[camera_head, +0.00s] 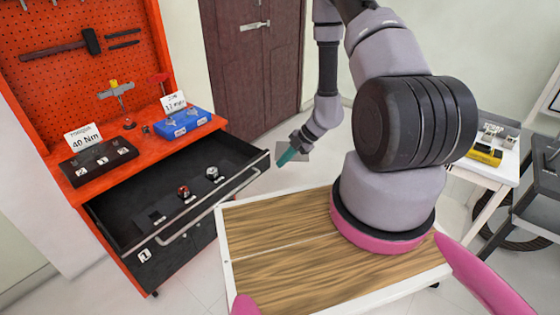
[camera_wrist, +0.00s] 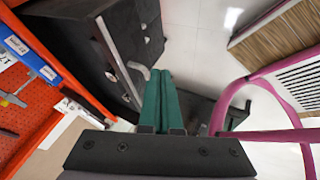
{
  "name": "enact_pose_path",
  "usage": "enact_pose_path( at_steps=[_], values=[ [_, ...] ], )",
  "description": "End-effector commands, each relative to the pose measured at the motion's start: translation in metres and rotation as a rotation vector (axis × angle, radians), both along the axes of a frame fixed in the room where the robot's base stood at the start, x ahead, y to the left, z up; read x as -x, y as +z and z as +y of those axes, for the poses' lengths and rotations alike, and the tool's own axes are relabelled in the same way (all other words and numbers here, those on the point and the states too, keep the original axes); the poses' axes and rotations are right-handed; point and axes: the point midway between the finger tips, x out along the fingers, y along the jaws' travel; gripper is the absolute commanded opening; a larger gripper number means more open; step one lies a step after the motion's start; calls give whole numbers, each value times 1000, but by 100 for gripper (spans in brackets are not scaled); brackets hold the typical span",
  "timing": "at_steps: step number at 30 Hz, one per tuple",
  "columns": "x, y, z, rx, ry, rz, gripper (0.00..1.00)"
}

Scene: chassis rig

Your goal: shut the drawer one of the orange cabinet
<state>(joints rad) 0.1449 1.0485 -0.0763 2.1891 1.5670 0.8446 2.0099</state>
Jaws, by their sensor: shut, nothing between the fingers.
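The orange cabinet (camera_head: 150,160) stands at the left in the head view. Inside lie a red-topped part and a silver-topped part. My gripper (camera_head: 286,157) is shut and empty, with teal fingers just beyond the drawer's far front corner. A small gap seems to show there, but contact is hard to judge. In the wrist view, the shut fingers (camera_wrist: 164,98) point toward dark surfaces; which one belongs to drawer one is unclear.
A black box (camera_head: 98,163) and a blue box (camera_head: 183,124) sit on the orange top. My wood-topped base (camera_head: 290,280) is close in front of the drawer. A white table (camera_head: 490,170) stands at right. Brown doors are behind.

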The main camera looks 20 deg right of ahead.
Motion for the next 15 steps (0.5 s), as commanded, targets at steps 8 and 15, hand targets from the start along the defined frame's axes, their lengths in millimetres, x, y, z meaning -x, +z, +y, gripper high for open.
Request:
enact_pose_path(
  at_steps=[8, 15],
  values=[
    [-10, -49, 36, -1, 4, 0, 0],
    [-34, -61, 58, -1, 5, -5, 0]
  ],
)
